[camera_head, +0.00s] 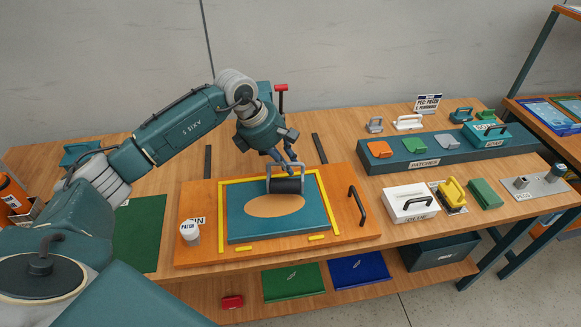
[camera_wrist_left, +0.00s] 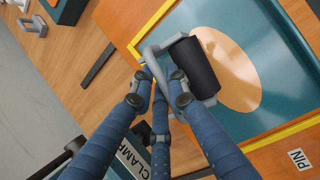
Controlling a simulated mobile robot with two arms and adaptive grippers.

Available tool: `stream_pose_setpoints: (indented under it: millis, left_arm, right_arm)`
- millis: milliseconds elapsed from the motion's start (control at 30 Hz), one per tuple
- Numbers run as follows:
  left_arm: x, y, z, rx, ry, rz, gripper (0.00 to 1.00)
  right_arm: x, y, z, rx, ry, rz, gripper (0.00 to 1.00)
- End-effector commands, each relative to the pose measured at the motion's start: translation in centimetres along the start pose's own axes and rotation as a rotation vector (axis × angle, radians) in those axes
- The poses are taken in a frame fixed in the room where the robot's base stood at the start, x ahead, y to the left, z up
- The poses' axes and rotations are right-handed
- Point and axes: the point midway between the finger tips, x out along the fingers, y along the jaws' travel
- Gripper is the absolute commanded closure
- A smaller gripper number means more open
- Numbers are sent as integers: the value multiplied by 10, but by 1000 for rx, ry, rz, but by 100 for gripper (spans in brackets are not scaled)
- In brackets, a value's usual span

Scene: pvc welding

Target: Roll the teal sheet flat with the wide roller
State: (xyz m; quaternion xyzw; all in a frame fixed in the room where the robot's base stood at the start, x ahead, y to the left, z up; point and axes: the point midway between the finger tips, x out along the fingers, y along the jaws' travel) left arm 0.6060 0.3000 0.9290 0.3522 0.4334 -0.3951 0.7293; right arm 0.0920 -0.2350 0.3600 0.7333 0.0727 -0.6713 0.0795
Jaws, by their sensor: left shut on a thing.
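The teal sheet (camera_head: 243,226) lies on an orange board (camera_head: 201,253) inside a yellow frame. It bears a tan oval (camera_head: 275,205) near its middle. The wide roller (camera_head: 287,186), a black cylinder on a grey handle frame, is at the sheet's far edge, beside the oval. My left gripper (camera_head: 283,166) is shut on the roller's handle from above. In the left wrist view the fingers (camera_wrist_left: 160,75) close around the grey handle, and the black roller (camera_wrist_left: 211,63) appears over the sheet (camera_wrist_left: 255,30); whether it touches is unclear. My right gripper is not in view.
A white box (camera_head: 410,202), a yellow tool (camera_head: 453,193) and the patches rack (camera_head: 430,153) stand further right. A green mat (camera_head: 140,237) lies left.

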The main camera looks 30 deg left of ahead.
Motion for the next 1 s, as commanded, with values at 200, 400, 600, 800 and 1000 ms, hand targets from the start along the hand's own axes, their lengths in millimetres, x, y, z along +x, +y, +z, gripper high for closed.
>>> stream_pose_setpoints:
  millis: [200,400,600,800,1000]
  left_arm:
    - [-19,5,4,-2,-4,4,100]
    - [-33,9,5,-4,-4,5,100]
    - [-48,12,7,-6,-4,5,100]
    - [-60,14,8,-8,-3,7,100]
    - [-64,15,8,-9,-4,6,100]
  right_arm:
    - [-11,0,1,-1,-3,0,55]
    - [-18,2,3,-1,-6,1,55]
    - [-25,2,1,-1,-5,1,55]
    - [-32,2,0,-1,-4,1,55]
    - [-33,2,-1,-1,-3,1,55]
